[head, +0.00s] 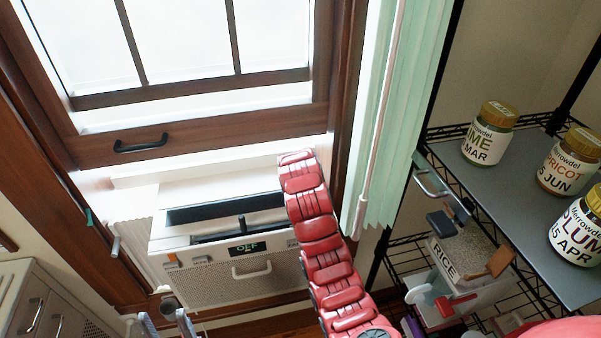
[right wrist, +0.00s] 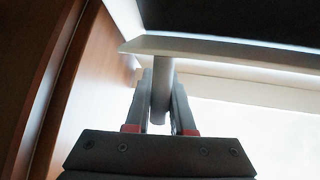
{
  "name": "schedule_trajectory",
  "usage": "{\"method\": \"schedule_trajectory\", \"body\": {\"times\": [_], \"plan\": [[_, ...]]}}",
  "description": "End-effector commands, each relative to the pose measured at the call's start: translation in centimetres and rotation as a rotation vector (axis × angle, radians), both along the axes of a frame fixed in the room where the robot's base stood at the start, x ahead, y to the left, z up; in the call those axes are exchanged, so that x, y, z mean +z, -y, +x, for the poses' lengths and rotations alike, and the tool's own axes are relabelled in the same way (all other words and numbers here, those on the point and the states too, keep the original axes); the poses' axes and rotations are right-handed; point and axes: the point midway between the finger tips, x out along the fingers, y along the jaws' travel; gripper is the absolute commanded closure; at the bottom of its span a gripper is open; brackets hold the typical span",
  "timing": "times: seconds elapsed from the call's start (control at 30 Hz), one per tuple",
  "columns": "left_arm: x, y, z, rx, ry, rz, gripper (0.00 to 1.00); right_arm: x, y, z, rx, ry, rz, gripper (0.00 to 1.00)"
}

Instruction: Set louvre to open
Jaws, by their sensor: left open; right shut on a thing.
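A white window unit (head: 205,276) sits under the window, with a dark recess (head: 225,208) along its upper front and a dark bar across it. Its display (head: 243,248) appears to read OFF. In the right wrist view my right gripper (right wrist: 161,88) is shut on a grey rod (right wrist: 158,112) that hangs from a pale flat strip (right wrist: 215,50). I cannot tell whether this strip is the louvre. In the head view the right gripper is hidden beyond my red arm. My left gripper (head: 166,322) is open and empty at the bottom edge, below the unit.
A dark-framed window (head: 190,140) stands above the unit. A pale green curtain (head: 410,110) hangs right of it. A wire rack with a grey shelf (head: 505,175) holds several jars, with a RICE box (head: 455,265) below. A pale cabinet (head: 40,305) is at lower left.

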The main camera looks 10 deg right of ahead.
Motion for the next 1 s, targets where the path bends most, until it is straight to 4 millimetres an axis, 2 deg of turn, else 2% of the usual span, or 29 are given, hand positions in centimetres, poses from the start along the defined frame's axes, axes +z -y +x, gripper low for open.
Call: {"method": "schedule_trajectory", "body": {"times": [0.23,0.27,0.4,0.77,1.0], "plan": [[0.0,0.0,0.0,0.000,0.000,0.000,0.43,0.0,0.0,0.0,0.000,0.001,0.000,1.00],[0.0,0.0,0.0,0.000,0.000,0.000,0.43,0.0,0.0,0.0,0.000,0.001,0.000,0.73],[0.0,0.0,0.0,0.000,0.000,0.000,0.43,0.0,0.0,0.0,0.000,0.001,0.000,0.48],[-0.2,0.0,0.0,0.000,0.000,0.000,0.43,0.1,-0.1,-0.1,0.000,0.003,0.000,0.48],[-1.6,0.0,0.0,0.000,0.000,0.000,0.43,2.0,-0.6,-2.1,0.003,0.009,0.001,0.48]]}}
